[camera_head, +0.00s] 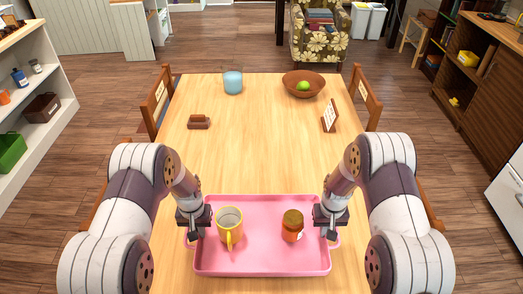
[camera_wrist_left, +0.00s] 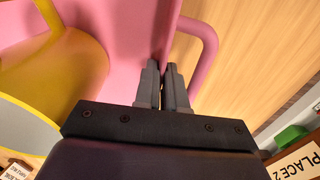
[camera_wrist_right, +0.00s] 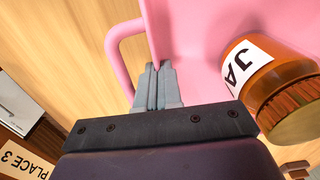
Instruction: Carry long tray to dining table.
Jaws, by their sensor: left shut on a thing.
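The long pink tray (camera_head: 262,268) is at the near end of the wooden dining table (camera_head: 255,150); I cannot tell whether it rests on the top or hangs just above. A yellow mug (camera_head: 229,228) stands on its left half and an orange-brown jar (camera_head: 292,226) on its right half, both upright. My left gripper (camera_head: 194,232) is shut on the tray's left rim by the handle, seen in the left wrist view (camera_wrist_left: 163,75). My right gripper (camera_head: 330,230) is shut on the right rim by the other handle, seen in the right wrist view (camera_wrist_right: 157,75).
A blue cup (camera_head: 233,82), a brown bowl (camera_head: 303,86) with a green fruit, a small brown object (camera_head: 199,122) and a small sign (camera_head: 330,116) are farther back on the table. The middle is clear. Chairs (camera_head: 157,101) flank the table; shelves stand along both sides.

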